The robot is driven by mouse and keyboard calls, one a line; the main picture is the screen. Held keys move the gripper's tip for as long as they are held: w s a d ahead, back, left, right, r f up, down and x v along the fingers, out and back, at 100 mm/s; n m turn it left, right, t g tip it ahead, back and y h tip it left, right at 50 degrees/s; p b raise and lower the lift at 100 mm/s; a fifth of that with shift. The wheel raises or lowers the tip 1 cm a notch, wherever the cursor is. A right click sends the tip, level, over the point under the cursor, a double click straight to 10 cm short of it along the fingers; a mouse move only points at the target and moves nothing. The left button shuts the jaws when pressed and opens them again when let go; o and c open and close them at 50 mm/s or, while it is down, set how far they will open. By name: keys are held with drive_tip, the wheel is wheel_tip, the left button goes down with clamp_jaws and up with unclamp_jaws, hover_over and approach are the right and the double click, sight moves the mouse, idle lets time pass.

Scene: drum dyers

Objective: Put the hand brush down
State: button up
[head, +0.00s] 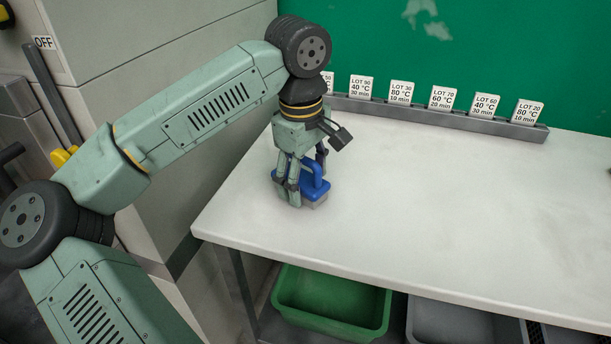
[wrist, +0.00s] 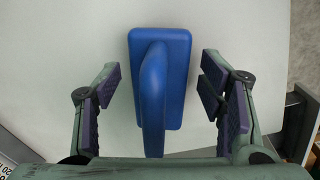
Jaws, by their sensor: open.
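The hand brush (head: 314,187) is blue with a raised handle and pale bristles underneath. It stands bristles down on the white table (head: 420,190), near the table's left end. My gripper (head: 305,185) points down over the brush with its fingers on either side of it. In the wrist view the brush (wrist: 160,75) lies between the open fingers of my gripper (wrist: 162,100), with a gap on both sides. The near end of the handle is hidden behind the gripper's body in the wrist view.
A grey rail (head: 440,119) holds several lot cards along the table's back edge, before a green wall (head: 500,50). A green bin (head: 330,305) and a grey bin (head: 465,325) sit below the table. The table right of the brush is clear.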

sight(303, 183)
wheel_tip(303, 183, up, 12)
drive_tip(key=shift+s+a+r, duration=0.15)
drive_tip(key=shift+s+a, duration=0.1)
drive_tip(key=shift+s, duration=0.1)
